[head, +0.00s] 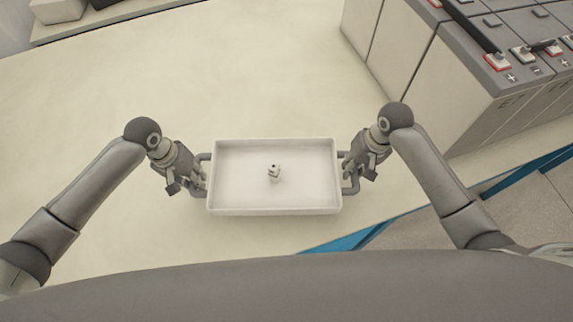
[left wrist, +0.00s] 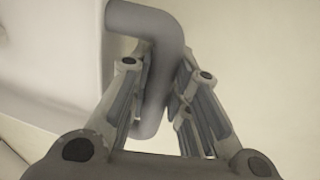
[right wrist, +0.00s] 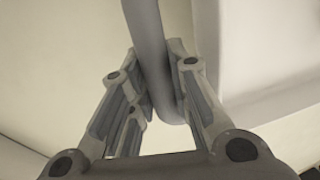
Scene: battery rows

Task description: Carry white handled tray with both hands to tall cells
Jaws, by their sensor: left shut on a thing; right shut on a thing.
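The white handled tray (head: 240,205) is in the middle of the head view, over the pale floor, with a grey handle at each short end. A small white and dark object (head: 274,171) lies inside it near the middle. My left gripper (head: 200,180) is shut on the left handle, whose grey bar (left wrist: 158,85) runs between the fingers in the left wrist view. My right gripper (head: 349,172) is shut on the right handle, and that bar (right wrist: 150,50) shows between the fingers in the right wrist view. The tall cells (head: 440,90) stand at the upper right.
The cells carry dark tops with red and white terminals and a black bar (head: 468,25). A blue strip (head: 350,240) edges the pale floor at lower right. A shelf (head: 110,18) with boxes is at upper left. Pale floor (head: 230,80) beyond the tray is clear.

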